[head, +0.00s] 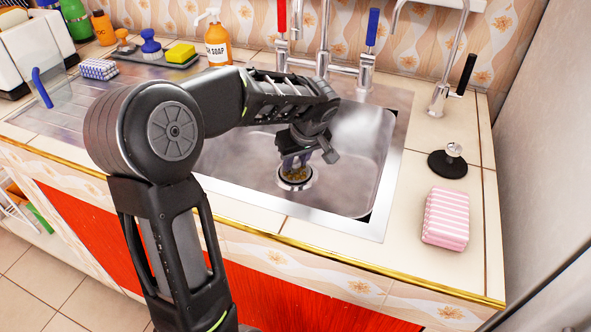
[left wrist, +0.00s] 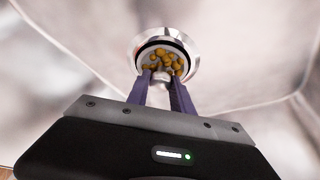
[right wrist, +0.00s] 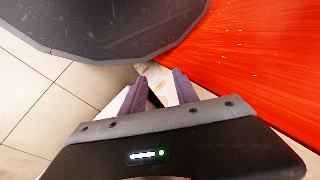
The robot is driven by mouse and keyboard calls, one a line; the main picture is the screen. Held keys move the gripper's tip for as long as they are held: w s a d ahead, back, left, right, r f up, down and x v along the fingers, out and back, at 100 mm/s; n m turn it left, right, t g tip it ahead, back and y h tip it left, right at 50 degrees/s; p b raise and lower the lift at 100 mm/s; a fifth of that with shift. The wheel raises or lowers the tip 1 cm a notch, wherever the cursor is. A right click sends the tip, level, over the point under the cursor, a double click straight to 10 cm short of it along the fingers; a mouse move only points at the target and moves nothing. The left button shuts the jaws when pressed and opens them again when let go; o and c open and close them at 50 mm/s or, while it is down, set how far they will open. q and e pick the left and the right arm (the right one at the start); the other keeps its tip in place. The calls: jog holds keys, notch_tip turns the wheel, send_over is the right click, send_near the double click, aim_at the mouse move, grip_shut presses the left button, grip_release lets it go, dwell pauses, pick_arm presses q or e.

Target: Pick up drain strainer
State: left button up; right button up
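The drain strainer (head: 295,176) sits in the round metal drain at the bottom of the sink (head: 345,195). It holds several yellow-brown bits, which also show in the left wrist view (left wrist: 165,57). My left gripper (head: 296,160) points down at the strainer from above. In the left wrist view its purple fingertips (left wrist: 161,76) stand on either side of the strainer's small central knob, with a gap between them; contact with the knob is not clear. My right gripper (right wrist: 160,74) is open and empty, low beside the red cabinet front, and outside the head view.
Taps (head: 325,62) stand behind the sink. A black sink plug (head: 448,162) and a pink striped sponge (head: 446,218) lie on the right counter. A soap bottle (head: 217,42) and yellow sponge (head: 181,52) stand at the back left. The right side of the sink is clear.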

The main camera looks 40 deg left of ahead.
aim_at(296, 159)
pick_arm(q)
grip_shut()
jog(key=shift+r, duration=0.1)
notch_tip(296, 159, up, 10)
jog(key=shift+f+p, duration=0.1)
jog(key=shift+p, duration=0.65)
dwell(0.4)
